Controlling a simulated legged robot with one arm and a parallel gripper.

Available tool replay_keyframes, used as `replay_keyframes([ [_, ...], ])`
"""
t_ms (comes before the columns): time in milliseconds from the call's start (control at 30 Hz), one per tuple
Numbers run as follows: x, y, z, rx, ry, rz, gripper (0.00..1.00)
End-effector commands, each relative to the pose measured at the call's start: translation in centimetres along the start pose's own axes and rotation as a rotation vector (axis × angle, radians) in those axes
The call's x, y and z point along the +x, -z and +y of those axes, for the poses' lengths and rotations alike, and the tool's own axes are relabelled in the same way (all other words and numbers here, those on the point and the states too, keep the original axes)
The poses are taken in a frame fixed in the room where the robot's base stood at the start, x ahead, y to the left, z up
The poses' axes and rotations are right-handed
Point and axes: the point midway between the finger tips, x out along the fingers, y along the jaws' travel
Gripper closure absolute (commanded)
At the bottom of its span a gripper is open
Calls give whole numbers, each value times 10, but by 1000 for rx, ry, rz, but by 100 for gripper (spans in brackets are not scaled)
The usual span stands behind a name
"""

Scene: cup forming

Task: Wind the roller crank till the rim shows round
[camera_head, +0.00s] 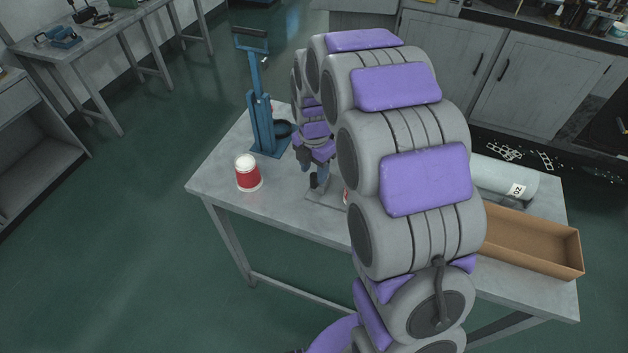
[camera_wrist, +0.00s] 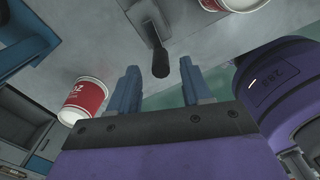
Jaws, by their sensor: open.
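A dark crank handle (camera_wrist: 160,62) on a grey lever hangs between the fingertips of my open gripper (camera_wrist: 158,72) in the wrist view, with a gap on both sides. In the head view my gripper (camera_head: 316,165) is low over the table, and a dark upright piece, likely the handle (camera_head: 320,181), stands just below it on a flat grey base (camera_head: 326,198). The roller itself is mostly hidden behind my arm. A red and white paper cup (camera_head: 248,174) stands left of it; a red and white cup also shows in the wrist view (camera_wrist: 84,100). Another cup (camera_wrist: 232,4) is cut off at the top.
A blue lever press (camera_head: 264,125) stands at the table's back left. A cardboard tray (camera_head: 530,240) and a grey cylinder (camera_head: 503,179) lie on the right. The front left of the table (camera_head: 290,205) is clear.

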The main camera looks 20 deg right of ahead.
Motion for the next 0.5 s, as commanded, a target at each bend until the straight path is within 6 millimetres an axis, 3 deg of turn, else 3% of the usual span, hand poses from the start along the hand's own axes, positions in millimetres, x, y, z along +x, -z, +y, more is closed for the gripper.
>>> replay_keyframes([
  [200, 34, 0, -1, 0, 1, 1, 52],
  [500, 46, 0, 0, 0, -2, -2, 52],
])
